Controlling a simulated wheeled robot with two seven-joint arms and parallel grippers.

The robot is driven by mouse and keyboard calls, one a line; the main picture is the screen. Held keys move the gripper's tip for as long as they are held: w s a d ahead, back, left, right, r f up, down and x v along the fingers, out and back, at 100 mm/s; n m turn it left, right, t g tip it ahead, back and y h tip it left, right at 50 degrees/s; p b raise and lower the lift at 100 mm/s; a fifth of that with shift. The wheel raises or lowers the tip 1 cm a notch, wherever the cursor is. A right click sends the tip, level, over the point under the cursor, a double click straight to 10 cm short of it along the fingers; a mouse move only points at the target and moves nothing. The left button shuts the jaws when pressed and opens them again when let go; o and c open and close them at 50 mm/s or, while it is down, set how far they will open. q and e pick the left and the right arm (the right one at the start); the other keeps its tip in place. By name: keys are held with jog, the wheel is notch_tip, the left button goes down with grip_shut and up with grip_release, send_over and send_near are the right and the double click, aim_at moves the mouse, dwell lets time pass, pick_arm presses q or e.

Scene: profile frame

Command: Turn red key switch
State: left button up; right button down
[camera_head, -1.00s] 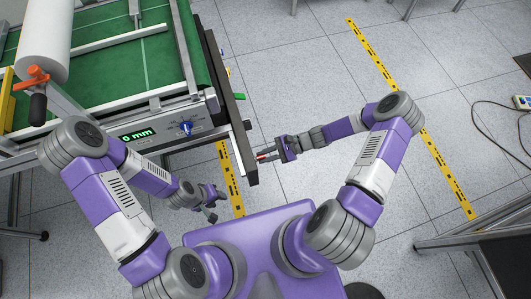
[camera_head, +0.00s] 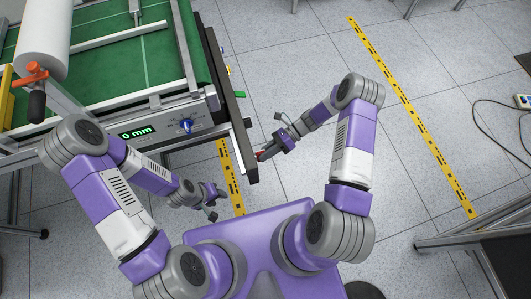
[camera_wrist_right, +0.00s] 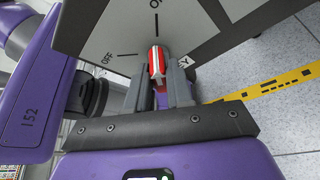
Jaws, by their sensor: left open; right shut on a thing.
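The red key switch (camera_wrist_right: 156,64) is on a grey panel (camera_wrist_right: 118,30) marked "ON" and "OFF" in the right wrist view. Its red handle has a pale stripe and lies between the fingers of my right gripper (camera_wrist_right: 160,85), which is shut on it. In the head view my right gripper (camera_head: 267,152) is at the right end of the machine, and only a small bit of red shows at its tips. My left gripper (camera_head: 216,201) is open and empty, below the machine's front and apart from it.
The machine has a green bed (camera_head: 110,45), a display reading "0 mm" (camera_head: 137,133) and a blue knob (camera_head: 186,126). A dark edge plate (camera_head: 238,150) runs along its right side. Open floor with yellow tape (camera_head: 410,115) lies to the right.

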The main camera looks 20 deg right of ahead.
jog(key=shift+m+g+b, duration=0.3)
jog(key=shift+m, duration=0.3)
jog(key=c, duration=1.1)
grip_release()
jog(key=shift+d, duration=0.1)
jog(key=p+v, duration=0.1)
jog(key=v, duration=0.6)
jog(key=shift+d, duration=0.25)
jog(key=shift+f, duration=0.1)
